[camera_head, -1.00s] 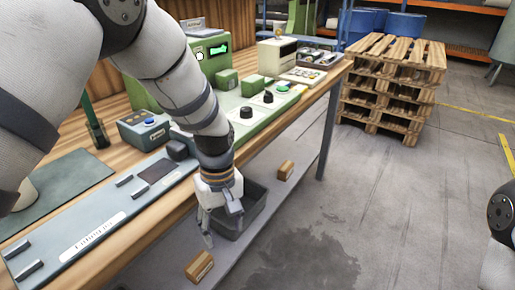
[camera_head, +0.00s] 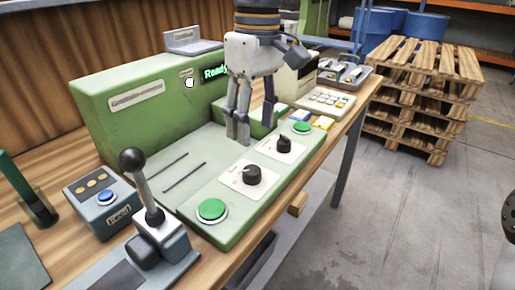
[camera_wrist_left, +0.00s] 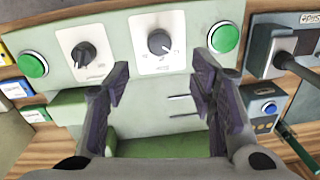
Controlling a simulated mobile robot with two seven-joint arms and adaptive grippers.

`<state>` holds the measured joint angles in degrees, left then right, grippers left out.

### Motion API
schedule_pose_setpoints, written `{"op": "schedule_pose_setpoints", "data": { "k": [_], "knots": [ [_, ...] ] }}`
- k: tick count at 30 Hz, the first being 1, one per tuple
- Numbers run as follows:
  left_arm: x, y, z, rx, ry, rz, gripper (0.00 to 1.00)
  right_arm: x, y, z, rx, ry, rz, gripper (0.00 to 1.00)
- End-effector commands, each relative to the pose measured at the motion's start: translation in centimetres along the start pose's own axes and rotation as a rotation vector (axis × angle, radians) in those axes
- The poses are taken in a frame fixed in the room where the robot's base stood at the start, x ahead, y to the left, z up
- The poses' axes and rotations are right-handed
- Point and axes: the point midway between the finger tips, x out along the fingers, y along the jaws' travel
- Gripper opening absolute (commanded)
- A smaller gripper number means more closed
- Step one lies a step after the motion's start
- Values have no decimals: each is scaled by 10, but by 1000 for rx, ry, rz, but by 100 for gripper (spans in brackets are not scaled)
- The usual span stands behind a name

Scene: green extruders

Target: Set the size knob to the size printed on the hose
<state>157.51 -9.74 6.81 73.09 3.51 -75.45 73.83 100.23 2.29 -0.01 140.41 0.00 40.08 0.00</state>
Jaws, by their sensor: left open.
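Two black knobs on white plates sit on the green machine's front panel. The nearer knob (camera_head: 252,175) also shows at the upper middle of the wrist view (camera_wrist_left: 159,41). The farther knob (camera_head: 284,145) is at upper left there (camera_wrist_left: 83,53). Their lettering is too small to read, so I cannot tell which is the size knob. My left gripper (camera_head: 252,127) points down over the machine, just behind the knobs. Its fingers (camera_wrist_left: 160,82) are apart with nothing between them. I cannot make out a hose with a printed size. My right gripper is out of view.
Green buttons (camera_head: 211,210) (camera_head: 301,128) flank the knobs. A black-knobbed lever (camera_head: 140,180) stands upright at the panel's near left, beside a grey box with a blue button (camera_head: 105,196). The machine's screen (camera_head: 214,72) reads "Ready". Pallets (camera_head: 425,90) stand beyond the bench.

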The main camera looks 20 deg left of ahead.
Motion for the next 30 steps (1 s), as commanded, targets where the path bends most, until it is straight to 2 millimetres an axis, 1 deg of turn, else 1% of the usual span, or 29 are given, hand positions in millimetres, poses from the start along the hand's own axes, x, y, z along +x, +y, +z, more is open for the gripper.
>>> {"op": "schedule_pose_setpoints", "data": {
  "k": [3,6,9,12,14,21,22,28,30],
  "knots": [
    [32,-1,0,-1,-2,-3,50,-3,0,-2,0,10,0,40],
    [56,-1,0,-1,-1,-1,50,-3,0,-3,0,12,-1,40],
    [75,-1,0,0,-1,0,50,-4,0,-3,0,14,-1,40],
    [87,0,0,0,-1,1,50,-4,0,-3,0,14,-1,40],
    [91,0,0,0,0,2,50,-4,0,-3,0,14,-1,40],
    [93,0,-1,0,1,3,50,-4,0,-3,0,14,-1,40],
    [92,0,-1,0,0,3,48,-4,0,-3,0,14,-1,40],
    [92,0,-1,0,1,3,3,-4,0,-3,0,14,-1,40],
    [92,0,-1,0,1,3,2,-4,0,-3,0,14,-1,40]
  ]
}}
